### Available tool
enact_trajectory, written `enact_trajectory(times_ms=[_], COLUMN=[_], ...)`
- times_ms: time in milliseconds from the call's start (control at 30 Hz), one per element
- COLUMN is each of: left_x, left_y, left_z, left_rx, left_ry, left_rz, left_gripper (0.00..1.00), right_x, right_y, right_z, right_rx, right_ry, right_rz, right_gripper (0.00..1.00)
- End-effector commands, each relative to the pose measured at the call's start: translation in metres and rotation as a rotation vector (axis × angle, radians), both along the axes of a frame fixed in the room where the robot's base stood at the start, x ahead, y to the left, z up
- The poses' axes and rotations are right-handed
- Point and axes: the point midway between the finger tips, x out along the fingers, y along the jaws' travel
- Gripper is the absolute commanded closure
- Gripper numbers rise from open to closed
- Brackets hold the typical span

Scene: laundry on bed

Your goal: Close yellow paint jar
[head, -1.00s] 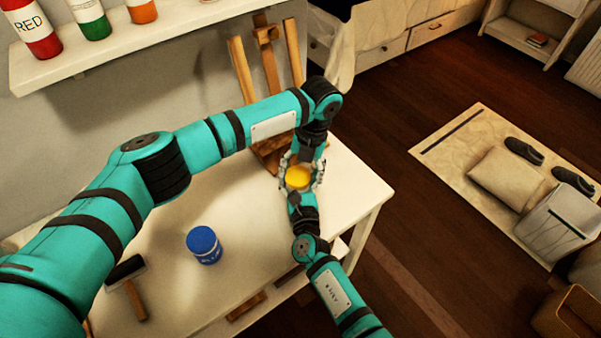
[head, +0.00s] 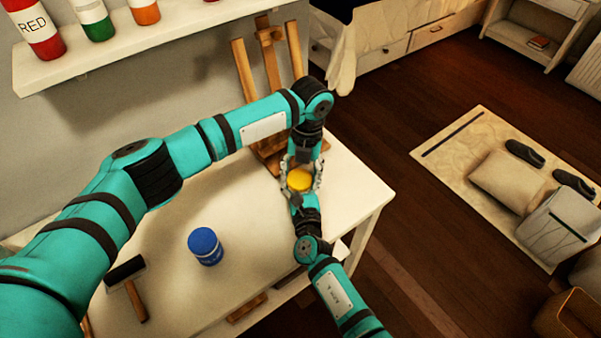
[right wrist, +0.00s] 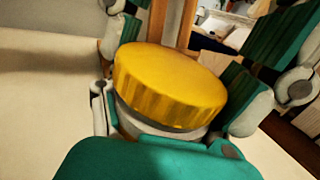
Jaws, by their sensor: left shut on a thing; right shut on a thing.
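The yellow paint jar (right wrist: 160,128) is up at the right part of the table, between my two grippers. Its yellow lid (head: 299,180) sits on top; the right wrist view shows a thin grey band between the lid (right wrist: 170,85) and the pale body. My right gripper (head: 301,193) comes from the front and is shut on the jar, below the lid. My left gripper (head: 300,172) comes from the back, its fingers on both sides of the lid and shut on it. Whether the lid is fully tight cannot be seen.
A blue paint jar (head: 206,246) stands on the white table (head: 180,270), with a roller brush (head: 128,285) to its left. A wooden easel (head: 270,65) stands behind my grippers. A wall shelf (head: 60,75) holds red, green and orange jars.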

Motion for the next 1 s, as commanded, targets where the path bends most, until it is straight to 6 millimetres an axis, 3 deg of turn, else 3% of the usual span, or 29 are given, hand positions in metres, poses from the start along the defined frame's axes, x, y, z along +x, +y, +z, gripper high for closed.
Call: enact_trajectory(times_ms=[33,1000], left_x=[-0.004,-0.002], left_y=[0.002,0.001], left_z=[-0.007,-0.017], left_rx=[0.005,-0.056], left_ry=[0.013,0.008], left_rz=[-0.001,0.003], left_gripper=[0.68,0.62], right_x=[0.003,0.002], right_y=[-0.001,0.002], right_z=[0.004,0.007], right_rx=[-0.004,-0.005], right_ry=[-0.012,-0.016], right_rz=[-0.004,0.0], right_gripper=[1.0,1.0])
